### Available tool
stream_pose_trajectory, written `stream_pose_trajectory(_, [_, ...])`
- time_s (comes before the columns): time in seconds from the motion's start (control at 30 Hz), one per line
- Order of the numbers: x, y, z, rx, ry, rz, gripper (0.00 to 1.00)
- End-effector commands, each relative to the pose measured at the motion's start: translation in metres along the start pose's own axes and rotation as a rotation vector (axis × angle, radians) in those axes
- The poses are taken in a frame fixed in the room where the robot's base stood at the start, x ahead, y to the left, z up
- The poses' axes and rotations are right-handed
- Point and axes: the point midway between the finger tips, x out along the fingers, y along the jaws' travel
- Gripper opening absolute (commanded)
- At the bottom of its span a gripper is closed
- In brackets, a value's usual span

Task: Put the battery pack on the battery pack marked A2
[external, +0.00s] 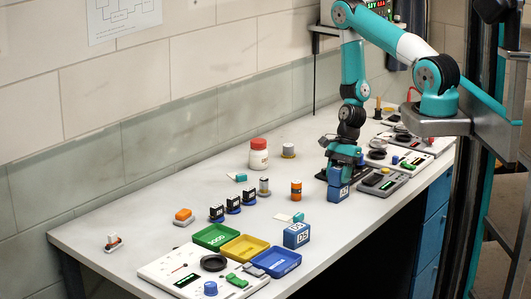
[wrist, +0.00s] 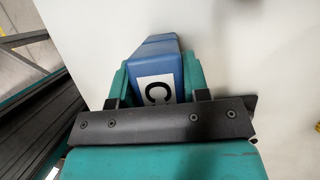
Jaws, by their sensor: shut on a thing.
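My gripper (external: 338,162) is shut on a blue battery pack (external: 335,176). In the wrist view the held pack (wrist: 158,78) sits between the teal fingers, with a white label that shows a letter C. In the external view it is directly above another blue pack with a white label (external: 338,192), which looks like the one marked A2 and stands on the bench. The two look stacked or nearly so; I cannot tell if they touch. Another blue labelled pack (external: 297,235) stands nearer the front edge.
An orange cylinder (external: 296,190) stands left of the packs. A grey device (external: 383,181) is close on the right. Green, yellow (external: 244,247) and blue trays lie at the front left. The bench between the orange cylinder and the packs is clear.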

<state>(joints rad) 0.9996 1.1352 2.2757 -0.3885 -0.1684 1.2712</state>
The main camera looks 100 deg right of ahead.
Motion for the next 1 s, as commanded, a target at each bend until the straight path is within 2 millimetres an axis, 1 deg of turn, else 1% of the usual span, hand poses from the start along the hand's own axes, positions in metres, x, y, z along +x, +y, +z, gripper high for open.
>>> stream_pose_trajectory(0.17, [0.000, 0.000, 0.000, 0.000, 0.000, -0.001, 0.14])
stream_pose_trajectory(0.3, [0.004, 0.000, -0.002, 0.000, 0.000, -0.001, 0.14])
stream_pose_trajectory(0.33, [0.003, 0.000, -0.001, 0.000, 0.000, -0.001, 0.47])
stream_pose_trajectory(0.37, [0.003, 0.000, -0.001, 0.000, 0.000, -0.001, 0.54])
stream_pose_trajectory(0.4, [0.003, 0.000, -0.001, 0.000, 0.000, -0.001, 0.63])
stream_pose_trajectory(0.43, [0.003, 0.000, -0.001, 0.000, 0.000, -0.001, 0.68])
stream_pose_trajectory(0.67, [0.002, 0.000, -0.001, 0.000, 0.000, -0.001, 0.68])
stream_pose_trajectory(0.83, [-0.005, -0.001, 0.000, 0.000, 0.000, -0.003, 0.68])
stream_pose_trajectory(0.97, [-0.021, -0.002, -0.001, 0.000, 0.001, -0.006, 0.68])
stream_pose_trajectory(1.0, [-0.028, -0.002, -0.001, 0.000, 0.001, -0.007, 0.68])
